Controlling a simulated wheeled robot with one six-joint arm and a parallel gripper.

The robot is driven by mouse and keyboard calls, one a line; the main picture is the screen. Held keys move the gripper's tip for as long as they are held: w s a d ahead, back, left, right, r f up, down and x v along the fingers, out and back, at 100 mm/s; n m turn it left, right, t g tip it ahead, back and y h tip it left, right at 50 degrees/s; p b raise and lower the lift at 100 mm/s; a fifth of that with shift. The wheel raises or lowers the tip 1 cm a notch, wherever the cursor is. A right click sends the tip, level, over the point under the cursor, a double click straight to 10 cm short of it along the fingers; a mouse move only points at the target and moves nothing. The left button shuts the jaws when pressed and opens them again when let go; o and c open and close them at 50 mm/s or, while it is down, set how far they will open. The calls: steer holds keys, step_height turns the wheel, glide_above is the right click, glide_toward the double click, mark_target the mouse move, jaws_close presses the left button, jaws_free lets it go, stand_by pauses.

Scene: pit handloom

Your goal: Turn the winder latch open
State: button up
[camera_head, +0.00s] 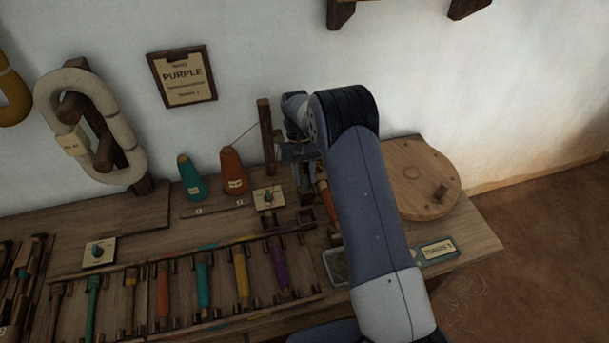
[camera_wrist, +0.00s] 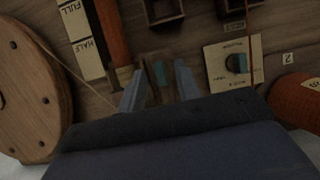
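In the wrist view my gripper (camera_wrist: 158,88) has its two grey fingers apart. A small teal-faced piece (camera_wrist: 160,72) on a wooden part shows between them, perhaps the winder latch; I cannot tell if the fingers touch it. An orange bobbin (camera_wrist: 111,35) lies left of the fingers, in the winder. In the head view my gripper (camera_head: 298,153) is above the winder, and my arm hides much of it.
A round wooden wheel (camera_head: 415,175) stands at the table's right end. Teal (camera_head: 191,178) and orange (camera_head: 233,172) cones stand at the back beside a wooden post (camera_head: 266,137) carrying thread. A rack of coloured bobbins (camera_head: 203,286) fills the front. A metal tray (camera_head: 337,264) sits beside my arm.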

mark_target(301, 173)
steer(key=d+v, duration=0.1)
steer(key=v, duration=0.9)
steer(key=shift+a+r, duration=0.3)
steer(key=shift+a, duration=0.2)
steer(key=shift+w, duration=0.1)
steer(key=x, duration=1.1)
steer(key=shift+w, duration=0.1)
